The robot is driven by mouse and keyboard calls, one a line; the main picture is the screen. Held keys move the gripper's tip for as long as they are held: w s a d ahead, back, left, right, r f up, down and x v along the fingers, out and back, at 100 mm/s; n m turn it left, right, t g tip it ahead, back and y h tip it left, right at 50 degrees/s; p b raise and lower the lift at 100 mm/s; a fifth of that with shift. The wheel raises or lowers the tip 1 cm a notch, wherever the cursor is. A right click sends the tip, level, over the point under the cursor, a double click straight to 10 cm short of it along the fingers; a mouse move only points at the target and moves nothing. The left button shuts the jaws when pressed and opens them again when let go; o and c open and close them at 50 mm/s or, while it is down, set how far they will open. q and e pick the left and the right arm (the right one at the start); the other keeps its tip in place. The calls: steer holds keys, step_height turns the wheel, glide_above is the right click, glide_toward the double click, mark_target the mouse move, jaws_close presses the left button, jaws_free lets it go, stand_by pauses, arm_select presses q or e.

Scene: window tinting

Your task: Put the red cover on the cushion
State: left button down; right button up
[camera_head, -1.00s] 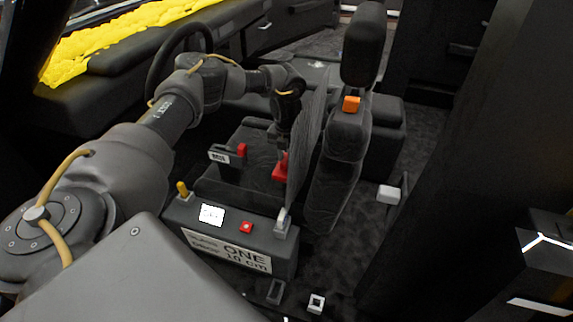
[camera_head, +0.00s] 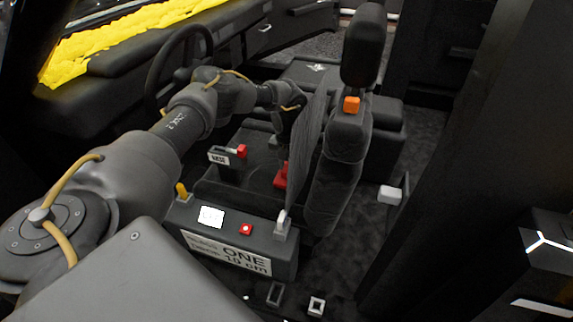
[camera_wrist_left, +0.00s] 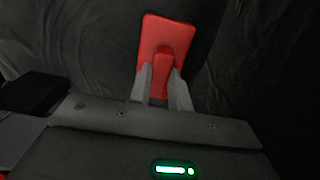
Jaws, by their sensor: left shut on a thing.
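The red cover (camera_head: 281,176) is a small flat red plate with a raised grip, clear in the left wrist view (camera_wrist_left: 165,38). My left gripper (camera_wrist_left: 160,75) is shut on the grip of the cover. In the head view the gripper (camera_head: 282,155) reaches down in front of the seat back, with the cover low over or against the dark seat cushion (camera_head: 225,180). I cannot tell whether the cover touches the cushion. Part of the cover is hidden behind the fingers. My right gripper is not in view.
The seat back (camera_head: 340,165) with its headrest (camera_head: 363,45) stands close on the right of the gripper. A steering wheel (camera_head: 175,65) is at the back left. A box (camera_head: 240,245) with a label, yellow lever and red button is at the front. Dark floor (camera_head: 425,135) is open on the right.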

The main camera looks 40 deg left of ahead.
mark_target(286, 167)
arm_select(q)
steer(key=c, duration=1.4)
jaws_free()
steer(key=shift+f, duration=0.15)
steer(key=shift+c, duration=0.2)
steer(key=shift+o, duration=0.7)
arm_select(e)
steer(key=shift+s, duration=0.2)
arm_select(q)
step_height(286, 167, up, 12)
steer(key=p, duration=0.1)
steer(key=shift+r, duration=0.2)
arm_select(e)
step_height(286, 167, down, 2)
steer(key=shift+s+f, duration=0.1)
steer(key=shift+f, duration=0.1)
arm_select(q)
steer(key=shift+s+f, duration=0.1)
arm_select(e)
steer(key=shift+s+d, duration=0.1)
